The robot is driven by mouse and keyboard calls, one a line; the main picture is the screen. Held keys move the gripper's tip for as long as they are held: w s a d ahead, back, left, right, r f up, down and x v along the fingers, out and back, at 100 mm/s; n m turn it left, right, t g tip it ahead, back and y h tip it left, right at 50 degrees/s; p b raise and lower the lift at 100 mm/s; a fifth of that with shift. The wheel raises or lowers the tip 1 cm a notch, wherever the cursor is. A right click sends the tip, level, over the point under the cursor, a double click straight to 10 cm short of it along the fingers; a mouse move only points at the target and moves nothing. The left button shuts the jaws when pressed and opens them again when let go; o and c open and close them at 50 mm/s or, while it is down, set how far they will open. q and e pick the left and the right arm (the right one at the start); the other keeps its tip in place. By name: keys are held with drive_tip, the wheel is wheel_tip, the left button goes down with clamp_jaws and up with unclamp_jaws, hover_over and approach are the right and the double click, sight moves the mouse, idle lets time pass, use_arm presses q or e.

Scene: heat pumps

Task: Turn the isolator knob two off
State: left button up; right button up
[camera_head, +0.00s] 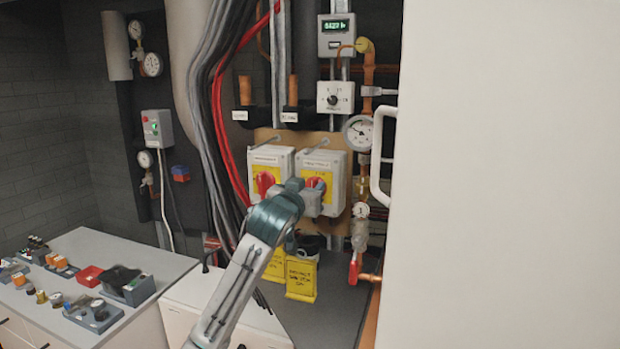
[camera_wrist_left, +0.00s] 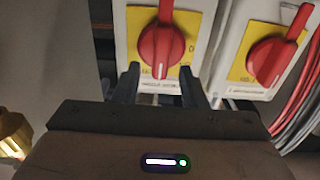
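Two grey isolator boxes with yellow plates and red knobs stand side by side on the wall; their labels are too small to read. In the head view, my left gripper (camera_head: 314,194) is in front of the right box (camera_head: 333,168) and partly hides its red knob (camera_head: 315,183). In the left wrist view, that knob (camera_wrist_left: 162,45) appears with its handle upright, its lower end between the spread fingers of my left gripper (camera_wrist_left: 160,76). Gaps show on both sides. The other box's knob (camera_head: 265,183) is clear in the head view and tilted in the wrist view (camera_wrist_left: 275,55). My right gripper is out of view.
A large pale panel with a white handle (camera_head: 380,155) fills the right side. A pressure gauge (camera_head: 358,133) and copper pipes are beside the boxes. Red and grey cables (camera_head: 222,110) hang left. Yellow tags (camera_head: 301,278) hang below. A bench (camera_head: 150,263) with small parts stands at left.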

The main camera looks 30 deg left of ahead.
use_arm(q)
drive_tip(key=shift+w+a, duration=0.1)
drive_tip(key=shift+w, duration=0.35)
drive_tip(key=shift+s+r, duration=0.1)
drive_tip(key=c, duration=0.7)
clamp_jaws()
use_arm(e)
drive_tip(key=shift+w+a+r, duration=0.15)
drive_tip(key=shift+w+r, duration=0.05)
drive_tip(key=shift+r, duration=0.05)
